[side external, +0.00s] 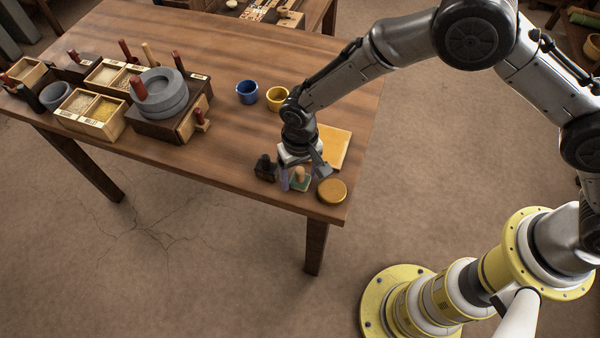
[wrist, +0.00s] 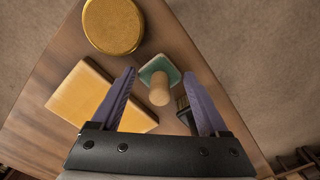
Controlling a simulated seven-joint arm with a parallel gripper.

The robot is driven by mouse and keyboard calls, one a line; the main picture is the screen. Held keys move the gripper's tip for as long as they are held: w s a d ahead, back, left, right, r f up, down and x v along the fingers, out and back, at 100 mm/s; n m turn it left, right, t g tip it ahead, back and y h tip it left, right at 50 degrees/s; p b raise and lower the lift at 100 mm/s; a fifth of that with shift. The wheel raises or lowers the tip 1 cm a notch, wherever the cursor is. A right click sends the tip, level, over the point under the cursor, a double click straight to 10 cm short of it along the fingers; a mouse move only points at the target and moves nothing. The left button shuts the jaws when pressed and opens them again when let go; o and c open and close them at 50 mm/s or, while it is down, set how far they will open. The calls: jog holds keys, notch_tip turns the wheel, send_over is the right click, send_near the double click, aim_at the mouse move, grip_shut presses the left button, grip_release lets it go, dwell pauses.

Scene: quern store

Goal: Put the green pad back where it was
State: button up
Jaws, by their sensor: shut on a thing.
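The green pad (side external: 300,185) is a small green block with an upright, rounded wooden handle. It is near the table's front right corner in the side view. In the wrist view the green pad (wrist: 153,69) shows between the purple fingertips, its handle pointing toward the camera. My gripper (side external: 303,180) points down over it, one finger on each side, and is shut on it. The fingers also show in the wrist view (wrist: 158,73). I cannot tell whether the pad touches the table or hangs just above it.
A dark block with a black knob (side external: 265,168) stands close left of my gripper. A round golden disc (side external: 332,190) lies right, a yellow board (side external: 334,148) behind. Blue (side external: 247,92) and yellow (side external: 277,98) cups stand farther back. The quern (side external: 161,95) and boxes are left; mid-table is clear.

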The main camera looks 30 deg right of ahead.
aim_at(300, 169)
jog(key=o, duration=1.1)
jog(key=shift+f, duration=0.1)
notch_tip(300, 169, up, 12)
jog(key=shift+r, duration=0.2)
